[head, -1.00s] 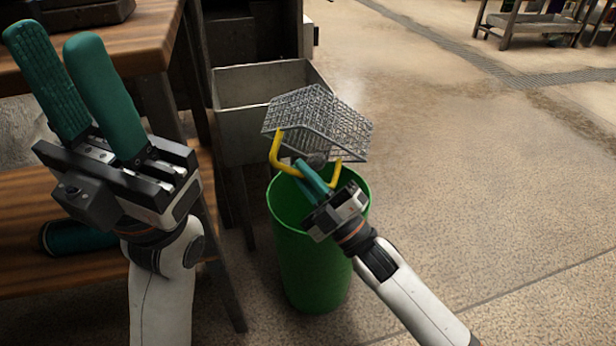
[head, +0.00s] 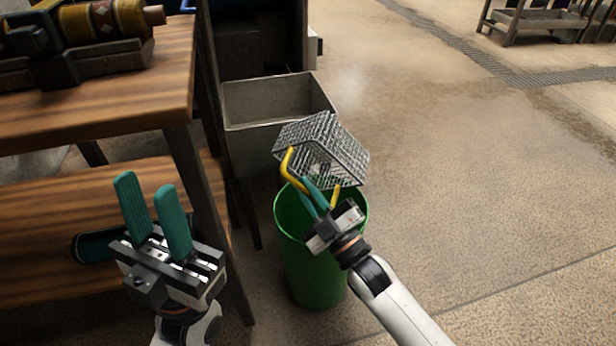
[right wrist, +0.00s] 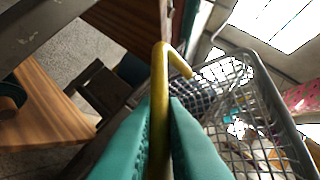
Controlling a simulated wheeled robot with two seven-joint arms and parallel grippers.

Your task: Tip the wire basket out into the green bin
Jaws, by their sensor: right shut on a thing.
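The grey wire basket (head: 335,150) is tilted above the mouth of the green bin (head: 315,262). Its yellow handle (head: 288,170) is between the teal fingers of my right gripper (head: 311,190), which is shut on it. The right wrist view shows the handle (right wrist: 159,110) between the fingers and the basket's mesh (right wrist: 235,115) to the right. Pale and coloured patches show through the mesh; I cannot tell whether they are contents or background. The bin's inside is mostly hidden. My left gripper (head: 148,190) is empty, fingers apart, in front of the wooden bench.
A grey metal sink-like trough (head: 277,101) stands just behind the bin. The wooden bench (head: 95,95) with a lower shelf (head: 60,265) is on the left, with a dark and yellow tool (head: 100,22) on top.

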